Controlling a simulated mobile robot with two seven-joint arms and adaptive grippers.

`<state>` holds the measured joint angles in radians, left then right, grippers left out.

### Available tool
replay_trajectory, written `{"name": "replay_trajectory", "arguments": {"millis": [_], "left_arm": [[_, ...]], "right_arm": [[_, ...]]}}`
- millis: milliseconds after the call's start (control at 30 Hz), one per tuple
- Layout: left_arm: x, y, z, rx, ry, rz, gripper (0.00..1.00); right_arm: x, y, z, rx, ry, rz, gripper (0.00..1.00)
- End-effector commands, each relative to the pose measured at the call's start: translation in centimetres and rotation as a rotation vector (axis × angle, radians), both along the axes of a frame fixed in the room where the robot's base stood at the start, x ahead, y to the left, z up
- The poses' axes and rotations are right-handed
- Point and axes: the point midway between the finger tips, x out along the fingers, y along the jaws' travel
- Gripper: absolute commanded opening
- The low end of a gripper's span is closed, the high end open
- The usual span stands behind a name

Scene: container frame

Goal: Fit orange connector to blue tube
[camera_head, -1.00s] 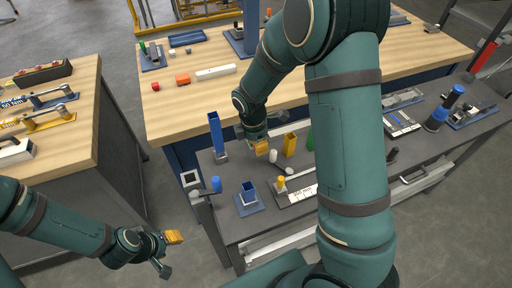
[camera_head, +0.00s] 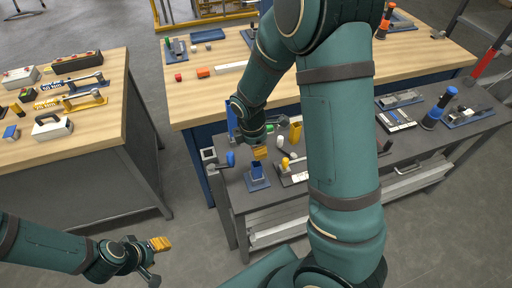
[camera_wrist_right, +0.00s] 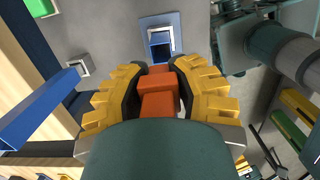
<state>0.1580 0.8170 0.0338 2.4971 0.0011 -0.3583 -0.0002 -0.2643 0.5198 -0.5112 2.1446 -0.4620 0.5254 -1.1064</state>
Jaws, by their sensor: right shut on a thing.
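The orange connector (camera_wrist_right: 159,94) is a small orange block held between the yellow pads of my right gripper (camera_wrist_right: 160,88), which is shut on it. In the head view my right gripper (camera_head: 260,152) is just above a short blue square tube (camera_head: 257,171) standing upright on a blue base plate. The wrist view shows this tube's open top (camera_wrist_right: 160,42) ahead of the connector, apart from it. A taller blue tube (camera_head: 231,115) stands behind, partly hidden by my right arm. My left gripper (camera_head: 157,258) is open and empty at the lower left, off the benches.
A wooden bench (camera_head: 190,99) lies behind and another wooden bench (camera_head: 100,130) at left. My right arm hides the middle of the dark bench.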

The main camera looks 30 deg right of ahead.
Motion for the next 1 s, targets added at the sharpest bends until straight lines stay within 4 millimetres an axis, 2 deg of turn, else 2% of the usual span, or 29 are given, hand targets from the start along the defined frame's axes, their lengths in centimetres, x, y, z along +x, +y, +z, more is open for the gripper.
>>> {"name": "replay_trajectory", "arguments": {"millis": [600, 1000], "left_arm": [[0.1, -0.1, -4.2, 0.007, 0.0, 0.003, 0.47], [0.1, -0.1, -4.4, 0.007, 0.0, 0.003, 0.47]], "right_arm": [[0.0, 0.0, -4.8, 0.0, 0.0, 0.001, 0.0], [0.0, 0.0, -5.1, 0.0, 0.0, 0.001, 0.0]]}}
